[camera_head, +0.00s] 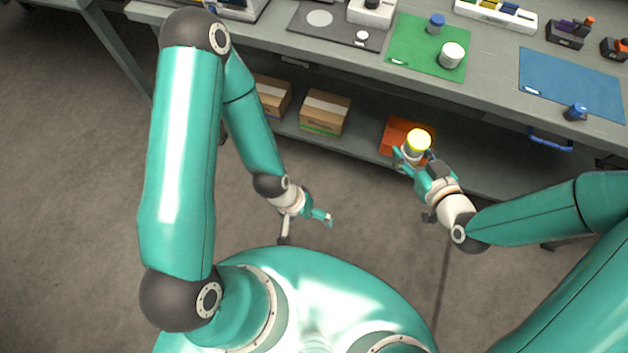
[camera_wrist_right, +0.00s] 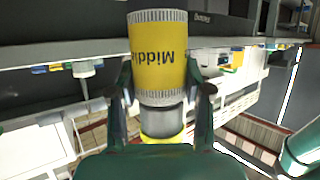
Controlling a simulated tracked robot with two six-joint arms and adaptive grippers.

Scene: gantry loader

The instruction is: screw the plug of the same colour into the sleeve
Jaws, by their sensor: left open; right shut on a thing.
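My right gripper (camera_head: 414,158) is shut on a cylinder (camera_head: 418,141) and holds it clear of the table, in front of its edge. The cylinder shows a yellow ring at its top in the head view. In the right wrist view it has a yellow band (camera_wrist_right: 158,50) reading "Middle", knurled rims and a grey part between the fingers. A white-topped cylinder (camera_head: 452,55) and a small blue plug (camera_head: 436,23) stand on the green mat (camera_head: 407,55). My left gripper (camera_head: 307,226) is open and empty, away from the table.
The long grey table (camera_head: 490,100) runs across the back. A dark mat (camera_head: 318,32) lies left of the green one. A white bin rack (camera_head: 495,14) and dark holders (camera_head: 566,33) stand at the back. Cardboard boxes (camera_head: 324,112) and an orange bin (camera_head: 392,132) sit on the lower shelf.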

